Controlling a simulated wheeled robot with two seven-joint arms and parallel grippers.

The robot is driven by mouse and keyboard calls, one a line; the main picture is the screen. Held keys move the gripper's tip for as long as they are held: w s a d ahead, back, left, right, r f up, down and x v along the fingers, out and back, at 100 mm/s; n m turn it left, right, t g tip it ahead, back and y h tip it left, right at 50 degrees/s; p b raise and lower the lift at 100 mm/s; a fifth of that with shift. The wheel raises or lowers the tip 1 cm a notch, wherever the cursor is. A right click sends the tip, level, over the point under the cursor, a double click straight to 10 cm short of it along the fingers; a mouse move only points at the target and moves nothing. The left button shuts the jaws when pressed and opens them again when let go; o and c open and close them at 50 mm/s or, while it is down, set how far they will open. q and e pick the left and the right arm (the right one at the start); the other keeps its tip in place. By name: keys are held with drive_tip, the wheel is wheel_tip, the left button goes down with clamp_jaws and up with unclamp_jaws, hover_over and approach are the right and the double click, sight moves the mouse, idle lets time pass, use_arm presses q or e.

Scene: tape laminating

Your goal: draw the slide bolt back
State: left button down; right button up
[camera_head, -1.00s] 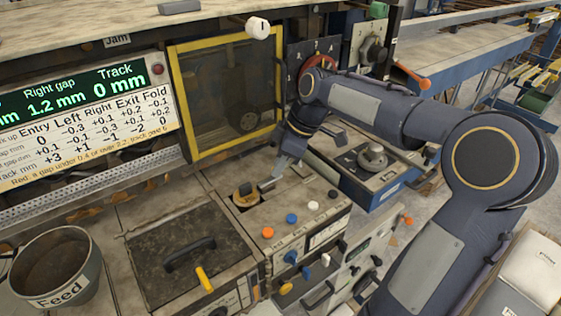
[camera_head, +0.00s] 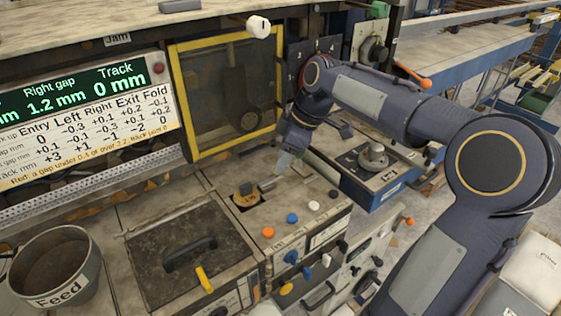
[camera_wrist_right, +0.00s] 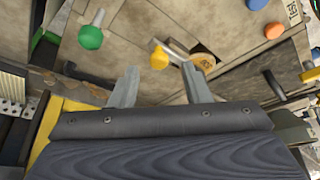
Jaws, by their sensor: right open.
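My right gripper (camera_head: 281,166) reaches down over the worn machine top beside a round brass piece (camera_head: 245,190) in a dark recess. In the right wrist view its two fingers (camera_wrist_right: 160,70) are spread apart with nothing between them. Ahead of the fingertips is a yellow knob (camera_wrist_right: 159,58) by a flat metal bar (camera_wrist_right: 176,48) that runs towards the brass piece (camera_wrist_right: 203,61). A green knob (camera_wrist_right: 90,37) on a metal stem stands to the left. I cannot tell for certain which of these parts is the slide bolt. My left gripper is not in view.
Orange (camera_head: 267,232), blue (camera_head: 292,218) and white (camera_head: 314,205) buttons line the machine top. A yellow-framed window (camera_head: 226,90) stands behind. A lid with a black handle (camera_head: 190,254) and a Feed bin (camera_head: 57,268) lie to the left.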

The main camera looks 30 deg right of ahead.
drive_tip(key=v, duration=0.6)
drive_tip(key=shift+s+a+f, duration=0.1)
drive_tip(key=shift+f, duration=0.05)
idle(0.3)
